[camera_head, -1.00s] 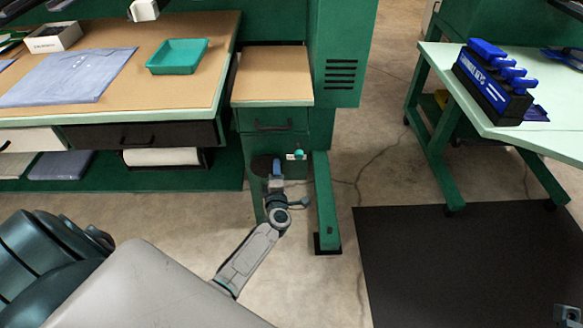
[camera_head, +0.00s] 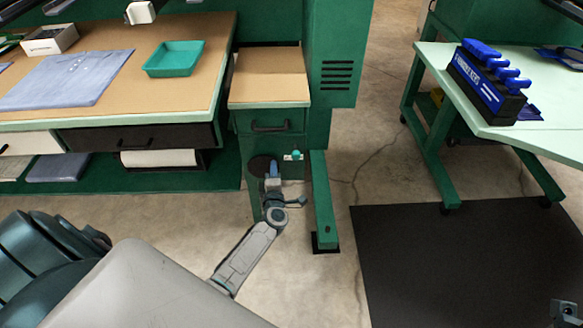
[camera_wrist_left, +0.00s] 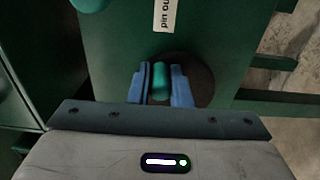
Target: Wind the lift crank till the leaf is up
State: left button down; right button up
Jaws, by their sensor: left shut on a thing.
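The leaf (camera_head: 268,75) is a wood-topped board with a pale green edge, over a green drawer cabinet beside the workbench. Below it, a dark round disc (camera_head: 260,165) sits on the cabinet's lower front; it also shows in the left wrist view (camera_wrist_left: 203,82). My left gripper (camera_head: 272,170) is at this disc. In the left wrist view its blue fingers (camera_wrist_left: 161,85) are shut on the teal crank grip (camera_wrist_left: 160,80), in front of the disc. The crank arm is hidden. A teal knob (camera_head: 295,154) is right of the disc.
The workbench (camera_head: 110,118) holds a teal tray (camera_head: 175,58) and folded blue cloth (camera_head: 70,80). A green foot (camera_head: 325,240) stands just right of my left gripper. A black mat (camera_head: 460,265) and a pale green table (camera_head: 540,135) are at the right. Open floor lies between.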

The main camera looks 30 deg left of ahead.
aim_at(263, 176)
pick_arm(q)
jog(key=a+f+b, duration=0.1)
jog(key=f, duration=0.1)
jog(key=s+a+f+b, duration=0.1)
jog(key=f, duration=0.1)
jog(key=s+a+f+b, duration=0.1)
jog(key=f+b, duration=0.1)
jog(key=shift+s+a, duration=0.1)
jog(key=shift+a, duration=0.2)
dwell(0.7)
jog(key=shift+r, duration=0.1)
